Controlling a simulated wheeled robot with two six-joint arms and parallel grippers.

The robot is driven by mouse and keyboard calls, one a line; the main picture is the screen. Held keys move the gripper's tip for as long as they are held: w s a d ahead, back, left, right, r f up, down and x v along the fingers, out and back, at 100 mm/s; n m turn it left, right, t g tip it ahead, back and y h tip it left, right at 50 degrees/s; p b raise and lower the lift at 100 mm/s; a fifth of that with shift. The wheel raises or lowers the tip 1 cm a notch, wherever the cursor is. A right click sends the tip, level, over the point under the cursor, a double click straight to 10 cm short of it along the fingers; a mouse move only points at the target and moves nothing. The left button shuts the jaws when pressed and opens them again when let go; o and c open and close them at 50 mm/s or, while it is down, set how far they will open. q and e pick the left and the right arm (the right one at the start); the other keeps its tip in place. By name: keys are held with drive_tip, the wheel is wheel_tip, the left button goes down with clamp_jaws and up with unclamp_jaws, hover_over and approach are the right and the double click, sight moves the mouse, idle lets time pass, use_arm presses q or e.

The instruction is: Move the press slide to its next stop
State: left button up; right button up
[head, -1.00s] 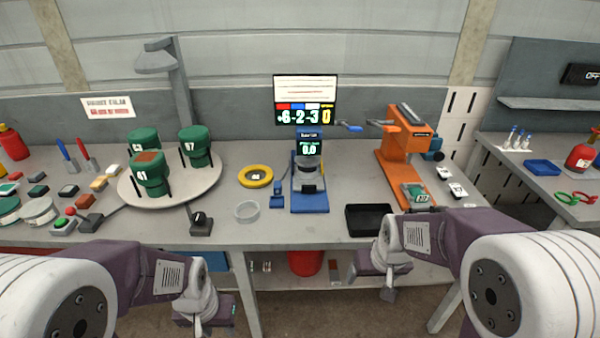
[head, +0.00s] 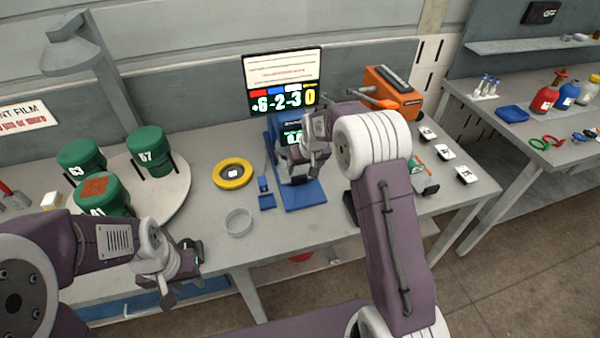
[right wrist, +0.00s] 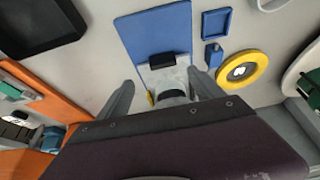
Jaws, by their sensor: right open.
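My right gripper (head: 297,165) is at the blue bench device (head: 303,196), in front of its column and above its blue base. In the right wrist view the gripper (right wrist: 162,97) is open, its two grey fingers apart. A pale round part (right wrist: 172,95) of the device shows between them; I cannot tell whether they touch it. A black block (right wrist: 162,60) sits on the blue base beyond.
A yellow ring (head: 232,174) and a clear ring (head: 238,222) lie left of the blue device. Green cylinders (head: 152,152) stand on a round turntable (head: 178,190). A black tray (right wrist: 38,25) lies beside the blue base. A screen (head: 283,80) stands behind.

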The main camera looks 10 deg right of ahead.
sight(299, 176)
drive_tip(key=x, duration=0.5)
drive_tip(key=a+p+x, duration=0.1)
drive_tip(key=x, duration=0.2)
drive_tip(key=shift+w+r, duration=0.2)
drive_tip(key=shift+w, duration=0.15)
drive_tip(key=shift+d+f, duration=0.25)
drive_tip(key=shift+f, duration=0.3)
drive_tip(key=shift+w+a+f, duration=0.1)
drive_tip(key=shift+w+a, duration=0.1)
clamp_jaws()
